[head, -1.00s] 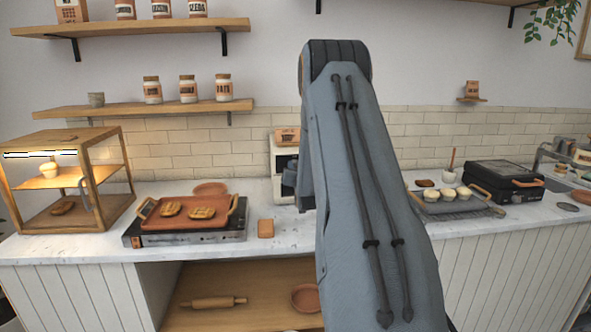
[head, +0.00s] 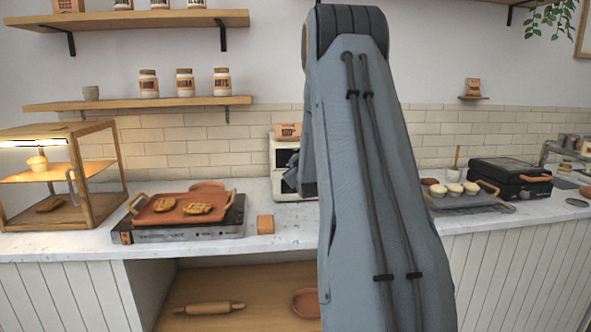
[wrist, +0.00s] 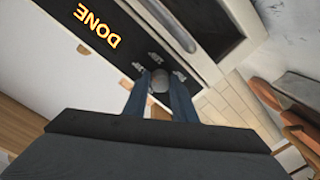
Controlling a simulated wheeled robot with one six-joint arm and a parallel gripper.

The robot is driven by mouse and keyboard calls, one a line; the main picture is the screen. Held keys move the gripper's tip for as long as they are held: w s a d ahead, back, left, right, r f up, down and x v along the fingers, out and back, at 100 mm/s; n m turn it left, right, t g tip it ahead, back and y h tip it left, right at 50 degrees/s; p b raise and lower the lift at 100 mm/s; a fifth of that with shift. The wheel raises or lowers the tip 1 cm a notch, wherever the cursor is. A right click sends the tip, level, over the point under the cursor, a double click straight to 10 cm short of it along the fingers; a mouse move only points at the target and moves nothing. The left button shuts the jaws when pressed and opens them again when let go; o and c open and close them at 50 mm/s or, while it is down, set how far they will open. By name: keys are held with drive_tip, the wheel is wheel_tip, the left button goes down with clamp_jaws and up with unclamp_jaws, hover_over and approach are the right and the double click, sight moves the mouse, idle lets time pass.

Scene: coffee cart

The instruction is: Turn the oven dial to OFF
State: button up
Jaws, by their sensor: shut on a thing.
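The white oven (head: 284,190) stands on the counter behind my arm, which hides most of it. In the wrist view, its black control panel (wrist: 72,42) shows the lit word DONE. The round grey oven dial (wrist: 159,80) sits between the fingertips of my gripper (wrist: 160,88), which is shut on it. Small pale marks surround the dial, too blurred to read, so I cannot tell which setting it points to. In the head view the dial is hidden and my gripper is largely hidden beside the oven front.
A griddle with an orange tray (head: 172,216) stands to the left, with a small brown block (head: 265,224) between it and the oven. A lit display case (head: 92,190) is far left. A muffin tray (head: 480,200) and a black grill (head: 508,186) are right.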

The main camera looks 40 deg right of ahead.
drive_tip(key=n+b, duration=0.8)
drive_tip(key=b, duration=0.1)
drive_tip(key=n+b, duration=0.9)
drive_tip(key=b, duration=0.1)
drive_tip(key=shift+w+a+h+b, duration=0.15)
drive_tip(key=shift+h+b, duration=0.15)
drive_tip(key=shift+h, duration=0.1)
drive_tip(key=shift+r, duration=0.1)
drive_tip(key=o, duration=1)
drive_tip(key=shift+a, duration=0.1)
drive_tip(key=shift+o, duration=0.2)
